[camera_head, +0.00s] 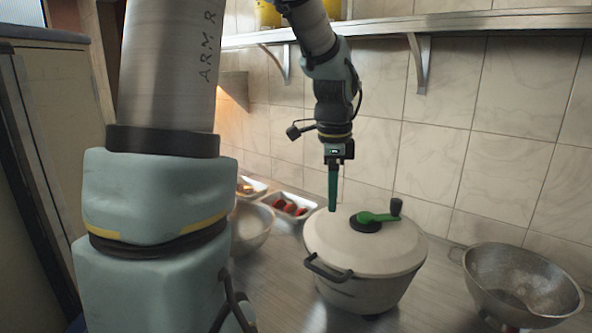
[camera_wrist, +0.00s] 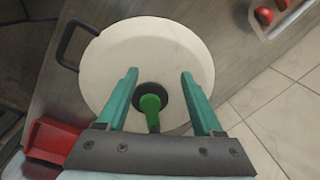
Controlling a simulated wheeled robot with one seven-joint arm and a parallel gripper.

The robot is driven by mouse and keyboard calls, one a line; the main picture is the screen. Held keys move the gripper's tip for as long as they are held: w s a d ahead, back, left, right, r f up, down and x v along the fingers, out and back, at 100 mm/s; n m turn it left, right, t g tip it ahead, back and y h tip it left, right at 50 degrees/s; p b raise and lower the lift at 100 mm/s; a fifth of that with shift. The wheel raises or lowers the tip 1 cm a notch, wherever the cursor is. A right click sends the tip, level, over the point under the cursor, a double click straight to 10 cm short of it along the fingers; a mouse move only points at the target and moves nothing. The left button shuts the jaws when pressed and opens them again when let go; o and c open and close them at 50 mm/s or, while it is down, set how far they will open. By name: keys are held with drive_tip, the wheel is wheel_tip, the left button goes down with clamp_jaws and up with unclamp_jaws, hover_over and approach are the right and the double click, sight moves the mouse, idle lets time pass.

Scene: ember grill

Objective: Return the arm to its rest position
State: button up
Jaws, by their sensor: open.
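My gripper (camera_head: 333,190) hangs from my arm with its green fingers pointing down, above the left part of a covered pot's pale lid (camera_head: 325,235). In the wrist view my gripper (camera_wrist: 158,75) is open, its two green fingers wide apart with nothing between the tips. The lid (camera_wrist: 150,35) lies beyond and below them. The lid's green handle (camera_head: 378,216) with its dark knob sits on top; it also shows in the wrist view (camera_wrist: 151,110), between the fingers in the picture. I cannot tell the exact height of the gap.
A metal colander (camera_head: 480,305) stands right of the pot. A metal bowl (camera_head: 250,225) and a white tray (camera_head: 310,205) with red food are to the left. A shelf (camera_head: 480,20) runs along the tiled wall above. A red object (camera_wrist: 50,140) shows in the wrist view.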

drive_tip(key=s+a+f+n+b, duration=0.1)
drive_tip(key=s+a+f+n, duration=0.3)
drive_tip(key=a+n, duration=0.3)
drive_tip(key=s+a+f+n+b, duration=0.1)
drive_tip(key=s+a+f+n, duration=0.3)
drive_tip(key=n, duration=0.7)
drive_tip(key=a+f, duration=0.2)
drive_tip(key=a, duration=0.1)
drive_tip(key=shift+s+a, duration=0.2)
drive_tip(key=shift+a, duration=0.1)
